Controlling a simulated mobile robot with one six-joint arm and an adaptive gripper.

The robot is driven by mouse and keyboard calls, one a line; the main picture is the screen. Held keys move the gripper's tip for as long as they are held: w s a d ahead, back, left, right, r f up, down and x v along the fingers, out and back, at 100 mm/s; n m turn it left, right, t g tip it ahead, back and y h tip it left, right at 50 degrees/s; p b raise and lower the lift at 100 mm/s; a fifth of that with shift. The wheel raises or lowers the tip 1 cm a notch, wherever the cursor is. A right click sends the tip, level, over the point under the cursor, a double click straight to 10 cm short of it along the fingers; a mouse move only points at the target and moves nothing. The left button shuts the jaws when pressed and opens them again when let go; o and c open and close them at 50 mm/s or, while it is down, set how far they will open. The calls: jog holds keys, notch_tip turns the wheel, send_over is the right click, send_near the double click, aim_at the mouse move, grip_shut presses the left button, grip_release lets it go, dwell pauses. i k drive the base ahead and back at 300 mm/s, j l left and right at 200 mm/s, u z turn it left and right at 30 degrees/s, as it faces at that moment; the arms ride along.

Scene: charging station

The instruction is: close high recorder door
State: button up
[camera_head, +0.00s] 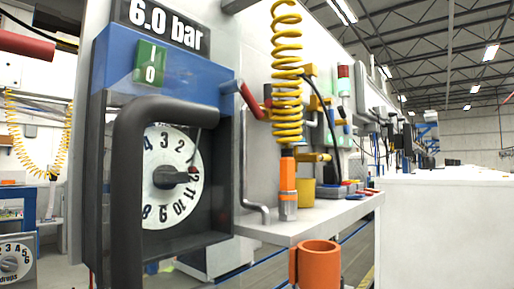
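The recorder is a dark-framed unit in the left half of the head view, with a white round dial (172,175) bearing black numbers and a dark central knob. A blue panel (185,75) sits above it. A thick dark bent bar (128,195), shaped like a handle, stands in the foreground and crosses the left and top of the dial. A dark frame (98,190) shows at its left. I cannot tell for certain which part is the door or how far it stands open. My gripper is not in view.
A green switch (149,63) and a "6.0 bar" display (165,22) are above the dial. A red-handled lever (251,100) sticks out at right. A yellow coiled hose (287,70) hangs above a shelf (300,228) with an orange cup (315,264) at its front.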

aim_at(130, 124)
jog(key=u, duration=1.5)
jog(key=k, duration=0.05)
